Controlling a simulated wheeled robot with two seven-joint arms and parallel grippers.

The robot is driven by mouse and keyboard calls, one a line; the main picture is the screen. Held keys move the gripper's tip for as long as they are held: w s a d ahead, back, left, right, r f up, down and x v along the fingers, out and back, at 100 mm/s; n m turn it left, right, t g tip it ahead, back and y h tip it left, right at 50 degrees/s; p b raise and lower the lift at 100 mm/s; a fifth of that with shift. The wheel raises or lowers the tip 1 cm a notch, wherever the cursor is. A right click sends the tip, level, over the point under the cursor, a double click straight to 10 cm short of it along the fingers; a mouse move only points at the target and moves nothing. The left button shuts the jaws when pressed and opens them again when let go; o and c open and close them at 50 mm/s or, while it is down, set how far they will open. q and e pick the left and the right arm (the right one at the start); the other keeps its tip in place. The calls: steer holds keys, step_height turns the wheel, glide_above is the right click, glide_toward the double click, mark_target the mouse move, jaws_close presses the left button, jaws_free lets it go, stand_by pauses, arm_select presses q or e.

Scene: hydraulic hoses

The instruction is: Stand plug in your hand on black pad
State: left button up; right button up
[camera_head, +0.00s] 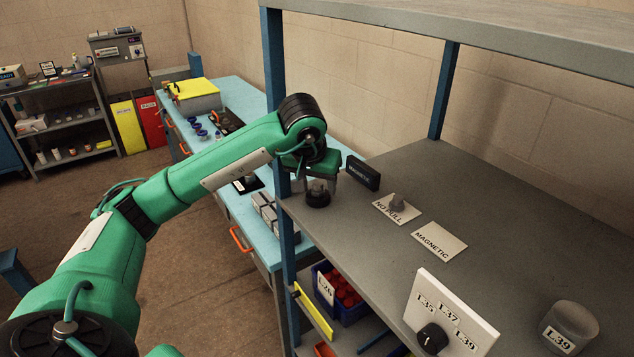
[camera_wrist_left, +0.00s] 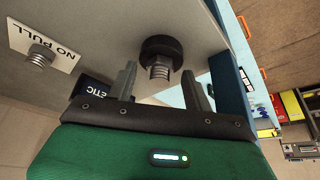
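A round black pad (camera_head: 318,200) lies on the grey shelf near its left edge; it also shows in the left wrist view (camera_wrist_left: 160,45). A grey threaded metal plug (camera_wrist_left: 161,70) stands upright on it, seemingly touching. My left gripper (camera_head: 319,181) is just above the pad, partly hiding the plug in the head view. In the left wrist view its two fingers (camera_wrist_left: 160,82) are spread on either side of the plug, with a gap on both sides. It holds nothing. My right gripper is out of view.
A NO PULL card (camera_head: 382,213) bearing another plug (camera_head: 397,202) and a MAGNETIC card (camera_head: 438,241) lie to the right. A dark labelled block (camera_head: 363,173) stands behind the gripper. A blue shelf post (camera_head: 281,130) is close on the left.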

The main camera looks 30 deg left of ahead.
arm_select(q)
steer(key=shift+r, duration=0.1)
steer(key=shift+r+p, duration=0.2)
steer(key=shift+p, duration=0.15)
steer(key=shift+s+r+b, duration=0.1)
steer(key=shift+r+b, duration=0.15)
steer(key=shift+b, duration=0.15)
steer(key=b+v, duration=0.2)
steer(key=v, duration=0.9)
steer(key=shift+r, duration=0.1)
steer(key=shift+s, duration=0.1)
